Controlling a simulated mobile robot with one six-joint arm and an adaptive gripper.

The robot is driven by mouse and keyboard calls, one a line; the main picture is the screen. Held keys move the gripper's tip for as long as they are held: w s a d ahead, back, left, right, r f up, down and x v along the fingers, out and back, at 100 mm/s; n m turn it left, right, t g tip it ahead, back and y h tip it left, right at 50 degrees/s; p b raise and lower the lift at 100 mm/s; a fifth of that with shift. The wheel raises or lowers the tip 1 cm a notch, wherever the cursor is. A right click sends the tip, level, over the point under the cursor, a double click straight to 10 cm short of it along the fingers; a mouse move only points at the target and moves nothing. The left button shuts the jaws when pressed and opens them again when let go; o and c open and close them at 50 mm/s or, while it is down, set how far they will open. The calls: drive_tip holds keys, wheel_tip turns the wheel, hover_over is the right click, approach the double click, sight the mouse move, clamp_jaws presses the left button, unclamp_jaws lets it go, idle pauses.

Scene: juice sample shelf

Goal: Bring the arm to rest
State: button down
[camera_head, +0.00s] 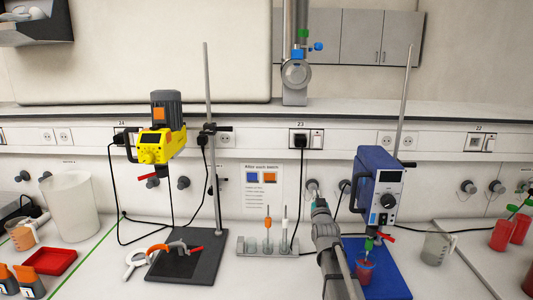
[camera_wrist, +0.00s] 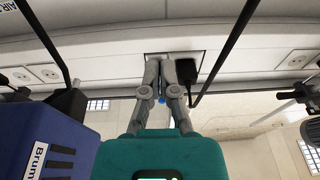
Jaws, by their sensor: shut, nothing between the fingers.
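My gripper (camera_wrist: 166,62) is in the wrist view, its two grey fingers drawn together at the tips with nothing between them. They point toward a wall socket panel with a black plug and show no contact that I can make out. In the head view, my arm (camera_head: 330,245) rises from the bottom edge, right of centre, toward the back wall. It stands left of the blue stirrer (camera_head: 382,185) and right of the small sample rack (camera_head: 253,248). Its fingertips are too small to tell there.
A yellow stirrer (camera_head: 155,146) stands at the left with a tall rod. A red-filled beaker (camera_head: 366,272) sits under the blue stirrer, close to my arm. A clear beaker (camera_head: 437,248) stands further right. Black cables hang along the wall. Bare bench shows left of my arm.

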drive_tip(key=s+f+g, duration=0.5)
drive_tip(key=s+f, duration=0.2)
drive_tip(key=s, duration=0.1)
drive_tip(key=s+a+f+g, duration=0.1)
drive_tip(key=s+f+g, duration=0.4)
drive_tip(key=s, duration=0.3)
drive_tip(key=s+f+g, duration=0.5)
drive_tip(key=s+f, duration=0.3)
drive_tip(key=shift+a+f, duration=0.15)
drive_tip(key=shift+f, duration=0.15)
drive_tip(key=s+g, duration=0.1)
drive_tip(key=s, duration=0.2)
drive_tip(key=s+f+g, duration=0.1)
drive_tip(key=s+g, duration=0.1)
drive_tip(key=s, duration=0.2)
drive_tip(key=s+g, duration=0.2)
drive_tip(key=s, duration=0.2)
drive_tip(key=shift+s+a+f, duration=0.1)
drive_tip(key=shift+f, duration=0.2)
